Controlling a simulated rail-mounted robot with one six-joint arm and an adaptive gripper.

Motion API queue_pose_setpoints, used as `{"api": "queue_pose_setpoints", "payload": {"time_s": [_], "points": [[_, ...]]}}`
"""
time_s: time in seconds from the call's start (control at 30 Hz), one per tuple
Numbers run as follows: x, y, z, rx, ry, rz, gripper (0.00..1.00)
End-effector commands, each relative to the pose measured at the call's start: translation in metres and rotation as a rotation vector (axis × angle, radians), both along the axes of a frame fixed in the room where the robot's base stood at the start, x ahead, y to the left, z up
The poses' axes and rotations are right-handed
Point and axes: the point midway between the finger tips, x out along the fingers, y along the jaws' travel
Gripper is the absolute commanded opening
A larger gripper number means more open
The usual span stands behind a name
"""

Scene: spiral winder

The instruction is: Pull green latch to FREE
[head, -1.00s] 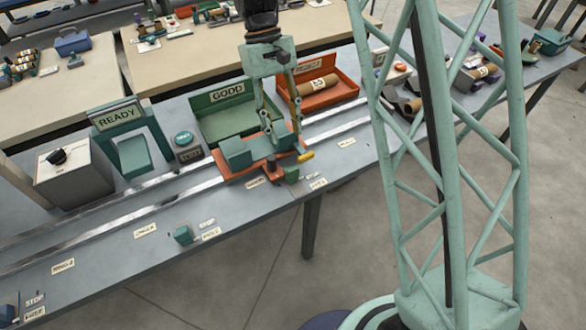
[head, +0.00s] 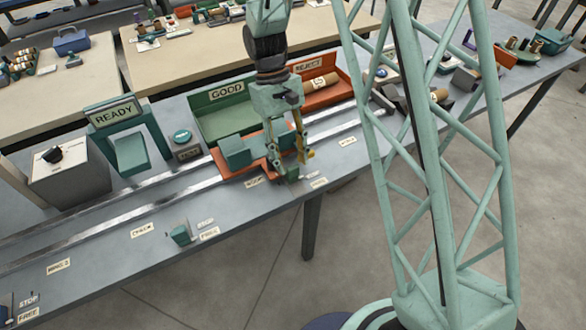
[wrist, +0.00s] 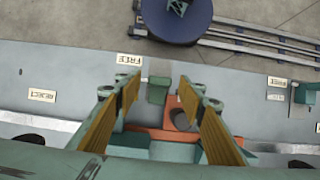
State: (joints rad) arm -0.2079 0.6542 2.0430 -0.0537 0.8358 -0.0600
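A small green latch (head: 292,174) is at the front edge of the bench, beside the orange carriage (head: 226,172) with green blocks. In the wrist view the latch (wrist: 158,89) lies between my fingertips, with a gap seen on both sides. My gripper (head: 291,160) is open and points down over it; the wrist view shows both tan-padded fingers (wrist: 160,92) apart. A label (head: 318,183) lies right of the latch in the head view; in the wrist view a FREE label (wrist: 130,58) lies beside it. My fingers partly hide the latch in the head view.
A second green latch (head: 181,235) stands by STOP and FREE labels (head: 209,233) farther left. The green GOOD tray (head: 205,103) and orange REJECT tray (head: 345,83) stand behind. Metal rails (head: 110,199) run along the bench.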

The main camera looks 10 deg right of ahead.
Motion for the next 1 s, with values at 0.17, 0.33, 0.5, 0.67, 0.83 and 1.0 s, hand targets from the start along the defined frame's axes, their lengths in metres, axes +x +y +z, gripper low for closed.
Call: {"api": "queue_pose_setpoints", "payload": {"time_s": [0.17, 0.33, 0.5, 0.67, 0.83, 1.0], "points": [[-0.007, -0.002, -0.017, -0.001, 0.002, 0.0, 0.36], [-0.01, -0.003, -0.025, 0.0, 0.0, 0.0, 0.36], [-0.011, -0.004, -0.027, 0.0, -0.001, 0.0, 0.36], [-0.011, -0.004, -0.027, 0.0, 0.0, 0.0, 0.36], [-0.011, -0.004, -0.027, 0.0, 0.0, 0.0, 0.26], [-0.011, -0.004, -0.027, 0.0, 0.0, 0.0, 0.11]]}}
